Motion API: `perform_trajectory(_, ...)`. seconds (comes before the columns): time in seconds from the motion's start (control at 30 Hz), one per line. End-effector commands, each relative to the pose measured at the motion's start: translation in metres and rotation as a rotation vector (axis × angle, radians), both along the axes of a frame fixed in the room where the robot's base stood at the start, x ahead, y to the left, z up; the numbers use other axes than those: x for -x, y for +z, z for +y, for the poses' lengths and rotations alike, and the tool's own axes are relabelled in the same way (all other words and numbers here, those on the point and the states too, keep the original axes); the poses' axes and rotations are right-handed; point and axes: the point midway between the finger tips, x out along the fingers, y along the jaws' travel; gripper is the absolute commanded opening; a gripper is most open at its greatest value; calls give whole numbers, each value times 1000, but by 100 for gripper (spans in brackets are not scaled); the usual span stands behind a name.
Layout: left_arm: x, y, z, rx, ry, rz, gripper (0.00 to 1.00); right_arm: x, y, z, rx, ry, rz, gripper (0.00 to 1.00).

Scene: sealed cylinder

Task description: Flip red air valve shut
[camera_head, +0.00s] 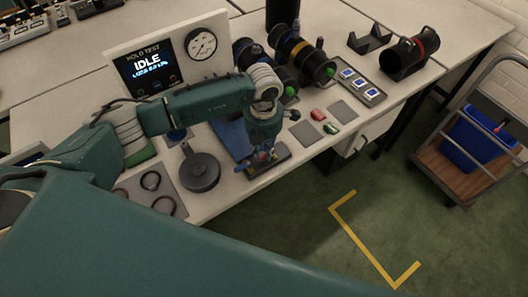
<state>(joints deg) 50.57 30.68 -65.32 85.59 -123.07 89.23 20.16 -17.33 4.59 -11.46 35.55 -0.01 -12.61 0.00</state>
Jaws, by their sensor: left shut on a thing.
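My left gripper (265,150) points down at the bench's front edge, over a small dark block-like mount. Its fingers are closed around a small fitting there. A bit of red, which looks like the red air valve (262,157), shows between and beside the fingers, with blue parts near it. The fingers hide most of the valve, so its handle angle cannot be told. The test panel (150,62) behind reads HOLD TEST and IDLE, with a round gauge (201,44) beside the screen. My right gripper is not in view.
Dark cylinders (303,58) with green-tipped ends lie behind the gripper. A round black lid-like part (200,172) and rings (151,181) lie left. Small red (318,115) and green (331,128) pieces lie right. A cart with a blue bin (476,135) stands beyond open floor.

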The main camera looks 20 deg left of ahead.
Motion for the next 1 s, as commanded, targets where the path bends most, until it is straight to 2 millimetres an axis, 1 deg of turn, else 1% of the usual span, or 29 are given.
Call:
perform_trajectory(0.03,-3,-6,2,-2,-39,-7,0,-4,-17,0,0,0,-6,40)
perform_trajectory(0.1,-5,-6,3,-1,-93,-6,0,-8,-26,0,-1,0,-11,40)
perform_trajectory(0.2,-5,-4,5,-1,-154,-6,0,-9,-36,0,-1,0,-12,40)
perform_trajectory(0.33,-6,-1,5,-1,-194,-4,0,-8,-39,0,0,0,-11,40)
perform_trajectory(0.6,-5,1,5,-1,-199,-3,0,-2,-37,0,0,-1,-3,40)
perform_trajectory(0.63,-5,1,5,-1,-199,-3,21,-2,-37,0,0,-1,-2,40)
perform_trajectory(0.7,-5,1,5,-1,-199,-3,35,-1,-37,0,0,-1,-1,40)
perform_trajectory(0.73,-5,1,5,-1,-198,-3,39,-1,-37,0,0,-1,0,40)
perform_trajectory(1.0,-5,1,5,-1,-197,-2,39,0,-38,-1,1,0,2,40)
